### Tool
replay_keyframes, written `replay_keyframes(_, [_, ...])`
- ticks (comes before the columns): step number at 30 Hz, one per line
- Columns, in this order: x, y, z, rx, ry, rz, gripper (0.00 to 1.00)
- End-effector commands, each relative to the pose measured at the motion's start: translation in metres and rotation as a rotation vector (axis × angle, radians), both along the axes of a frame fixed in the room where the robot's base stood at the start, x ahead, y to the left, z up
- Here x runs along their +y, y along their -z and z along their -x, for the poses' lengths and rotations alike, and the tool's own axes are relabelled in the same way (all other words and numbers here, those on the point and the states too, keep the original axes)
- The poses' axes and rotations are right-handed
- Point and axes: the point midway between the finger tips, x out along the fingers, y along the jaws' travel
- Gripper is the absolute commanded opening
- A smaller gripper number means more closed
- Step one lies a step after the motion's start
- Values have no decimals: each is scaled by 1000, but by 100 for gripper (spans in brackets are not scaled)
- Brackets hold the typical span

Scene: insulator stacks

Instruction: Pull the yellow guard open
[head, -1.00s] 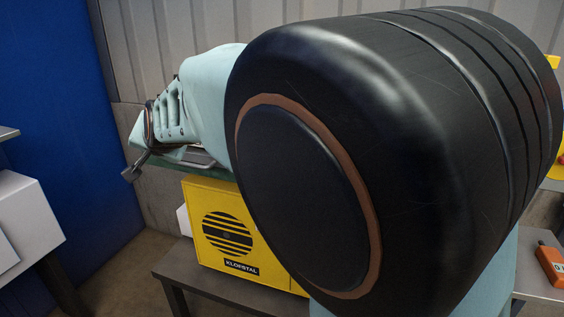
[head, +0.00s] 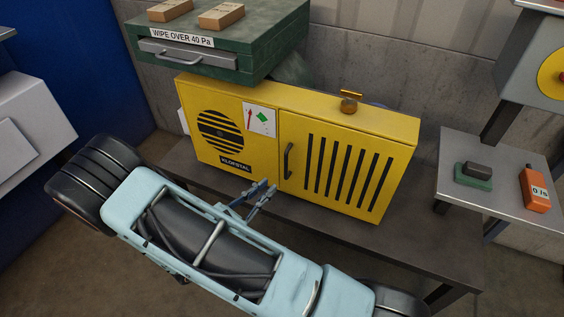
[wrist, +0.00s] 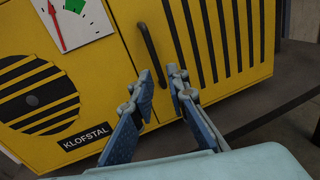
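The yellow guard (head: 335,168) is a slotted door on the right half of the yellow KLOFSTAL machine, and it looks closed. Its upright black bar handle (head: 288,161) is near the guard's left edge. In the wrist view the handle (wrist: 147,48) runs down toward the gap between my fingertips. My gripper (head: 266,188) is open, with its two blue fingers apart. In the head view it is just below and left of the handle, in front of the machine. In the wrist view my gripper (wrist: 160,84) appears empty; I cannot tell how far the handle is from the fingers.
The machine stands on a dark bench (head: 340,232). A green drawer box (head: 265,50) sits above it at the back. A side table (head: 500,185) at right bears an orange device (head: 535,188) and a green-based block (head: 474,174).

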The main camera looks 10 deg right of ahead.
Motion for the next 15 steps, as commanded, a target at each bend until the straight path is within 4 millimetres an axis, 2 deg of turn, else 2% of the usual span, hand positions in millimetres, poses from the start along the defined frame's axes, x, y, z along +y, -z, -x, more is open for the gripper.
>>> replay_keyframes(7, [-7, 0, -12, 14, -45, 67, 15])
replay_keyframes(15, [-45, 0, -46, 13, -42, 64, 15])
